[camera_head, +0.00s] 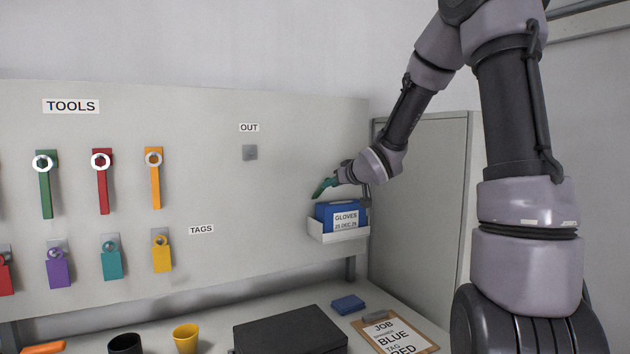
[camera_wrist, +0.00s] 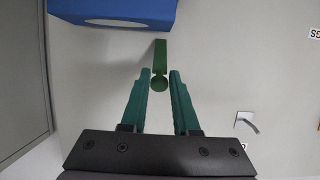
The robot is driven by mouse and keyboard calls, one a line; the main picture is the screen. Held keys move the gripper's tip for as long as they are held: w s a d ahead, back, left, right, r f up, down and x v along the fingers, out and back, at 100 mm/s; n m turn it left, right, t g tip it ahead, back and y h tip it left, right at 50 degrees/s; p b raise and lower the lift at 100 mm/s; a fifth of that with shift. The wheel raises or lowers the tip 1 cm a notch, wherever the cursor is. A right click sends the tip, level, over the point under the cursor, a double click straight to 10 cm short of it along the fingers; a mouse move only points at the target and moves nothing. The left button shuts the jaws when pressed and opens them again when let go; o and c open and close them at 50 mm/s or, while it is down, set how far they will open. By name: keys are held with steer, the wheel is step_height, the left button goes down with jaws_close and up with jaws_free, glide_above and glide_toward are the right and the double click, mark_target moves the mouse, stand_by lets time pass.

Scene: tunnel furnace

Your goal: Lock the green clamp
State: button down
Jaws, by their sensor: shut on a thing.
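In the wrist view, a green piece (camera_wrist: 160,58) shows a short bar ending in a round knob, set against a pale surface. I take it as the green clamp. My gripper (camera_wrist: 160,76) has teal fingers on both sides of the knob and is shut on it. In the head view, my gripper (camera_head: 322,188) is at the right end of the panel, just above the blue glove box. There the clamp cannot be told apart from my green fingers.
The blue glove box (camera_head: 335,216) sits in a white holder (camera_head: 340,237) below my gripper; it also fills the upper left of the wrist view (camera_wrist: 110,12). A grey cabinet (camera_head: 425,190) stands to the right. Hanging tools, including a green one (camera_head: 45,192), line the panel's left.

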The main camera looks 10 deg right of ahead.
steer(key=shift+s+d+f, duration=0.1)
steer(key=shift+s+f, duration=0.15)
steer(key=shift+f, duration=0.8)
steer(key=shift+s+d+f, duration=0.1)
steer(key=shift+s+f, duration=0.2)
steer(key=shift+f, duration=0.8)
steer(key=shift+s+d+f, duration=0.1)
steer(key=shift+s+f, duration=0.15)
steer(key=shift+f, duration=0.8)
steer(key=c, duration=0.8)
jaws_free()
steer(key=shift+o, duration=0.2)
steer(key=v, duration=0.6)
steer(key=shift+a+r, duration=0.1)
